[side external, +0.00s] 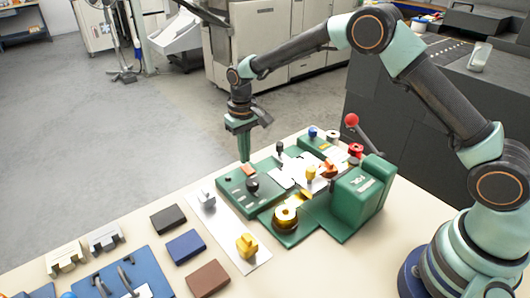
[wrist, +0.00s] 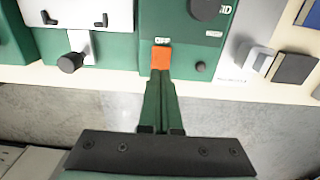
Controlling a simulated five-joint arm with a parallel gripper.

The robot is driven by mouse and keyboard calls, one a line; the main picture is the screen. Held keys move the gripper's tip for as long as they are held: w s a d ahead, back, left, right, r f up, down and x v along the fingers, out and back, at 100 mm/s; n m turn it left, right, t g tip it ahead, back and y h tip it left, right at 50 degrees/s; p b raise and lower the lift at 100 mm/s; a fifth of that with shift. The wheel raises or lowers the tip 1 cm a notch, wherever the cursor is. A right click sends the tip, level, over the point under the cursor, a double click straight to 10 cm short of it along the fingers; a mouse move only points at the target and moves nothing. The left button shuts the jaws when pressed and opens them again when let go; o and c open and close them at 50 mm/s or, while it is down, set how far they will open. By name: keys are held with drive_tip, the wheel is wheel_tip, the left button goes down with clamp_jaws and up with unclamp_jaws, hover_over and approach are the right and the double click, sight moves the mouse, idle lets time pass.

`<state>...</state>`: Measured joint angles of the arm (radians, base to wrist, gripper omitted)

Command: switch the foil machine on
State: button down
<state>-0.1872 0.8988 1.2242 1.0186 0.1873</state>
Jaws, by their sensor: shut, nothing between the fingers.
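The foil machine (side external: 235,199) is a green unit on the table, with a raised green housing on its right. Its orange switch (side external: 249,171) sits at the far edge of the green control panel; the wrist view also shows the switch (wrist: 161,57), with an OFF label just above it. My gripper (side external: 244,159) is shut and empty, pointing down at that far edge. In the wrist view my gripper (wrist: 160,75) has its fingertips right at the switch's lower edge; I cannot tell whether they touch. The fingers hide the panel just below the switch.
A black knob (side external: 252,185) stands on the panel close to the switch. A red-ball lever (side external: 351,119) rises at the machine's back. A gold roll (side external: 285,214) is at its front. A metal plate (side external: 228,228) with small parts lies left. Beyond the table's far edge is open floor.

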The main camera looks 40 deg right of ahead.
drive_tip(key=shift+f, duration=0.9)
idle(0.8)
drive_tip(key=shift+r, duration=3.55)
wheel_tip(320, 180, up, 8)
drive_tip(key=t, duration=0.1)
hover_over(246, 166)
drive_tip(key=s+d, duration=0.3)
drive_tip(key=s+d+r+t, duration=0.2)
drive_tip(key=s+d+r, duration=0.1)
drive_tip(key=s+r, duration=0.35)
drive_tip(key=s+d+t, duration=0.2)
drive_tip(key=s+d, duration=0.1)
drive_tip(key=s, duration=1)
drive_tip(key=shift+s+d+t, duration=0.3)
drive_tip(key=shift+s, duration=0.05)
